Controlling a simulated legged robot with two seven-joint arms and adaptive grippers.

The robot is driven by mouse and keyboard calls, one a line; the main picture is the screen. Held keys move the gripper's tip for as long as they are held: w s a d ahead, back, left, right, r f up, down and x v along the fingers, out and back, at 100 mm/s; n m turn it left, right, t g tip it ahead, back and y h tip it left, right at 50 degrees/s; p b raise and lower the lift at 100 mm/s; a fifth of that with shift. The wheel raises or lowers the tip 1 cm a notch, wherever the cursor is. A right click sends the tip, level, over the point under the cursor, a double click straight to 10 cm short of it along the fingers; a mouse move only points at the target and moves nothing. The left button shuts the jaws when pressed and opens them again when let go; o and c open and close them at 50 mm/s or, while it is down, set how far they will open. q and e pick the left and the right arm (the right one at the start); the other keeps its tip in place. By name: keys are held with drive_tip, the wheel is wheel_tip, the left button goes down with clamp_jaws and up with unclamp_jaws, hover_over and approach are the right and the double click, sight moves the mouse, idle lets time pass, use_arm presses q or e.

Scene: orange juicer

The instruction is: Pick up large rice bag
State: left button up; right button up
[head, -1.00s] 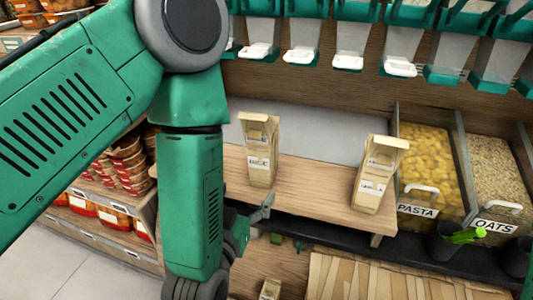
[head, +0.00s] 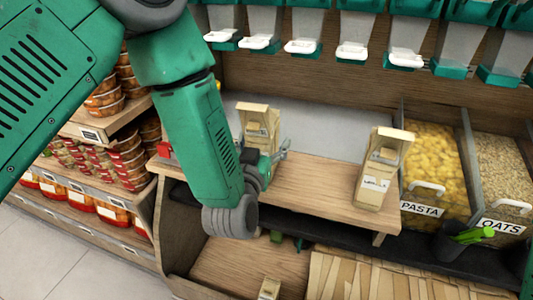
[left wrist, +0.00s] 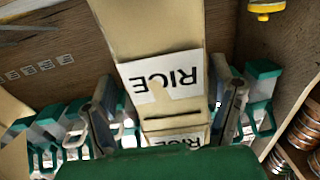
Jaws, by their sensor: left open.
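A tan paper rice bag (head: 257,122) stands upright on the wooden shelf (head: 310,192), its lower part hidden by my left gripper (head: 272,158). In the left wrist view the bag (left wrist: 158,35) appears upside down with a white RICE label. My left gripper (left wrist: 166,108) is open there, with one finger on each side of the bag. I cannot tell whether either finger touches it. My right gripper is not in view.
Another tan bag (head: 380,172) stands on the shelf to the right. A small bag (head: 269,289) is low at the bottom. Pasta (head: 430,165) and oats (head: 500,170) bins are at right, dispensers (head: 353,40) above.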

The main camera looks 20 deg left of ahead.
use_arm(q)
drive_tip(key=shift+w+a+f, duration=0.1)
drive_tip(key=shift+w+a, duration=0.2)
drive_tip(key=shift+w, duration=0.3)
drive_tip(key=shift+w+a, duration=0.3)
drive_tip(key=shift+w, duration=0.3)
drive_tip(key=shift+d, duration=0.4)
drive_tip(key=c, duration=1.5)
drive_tip(key=shift+c, duration=0.4)
drive_tip(key=shift+a, duration=0.2)
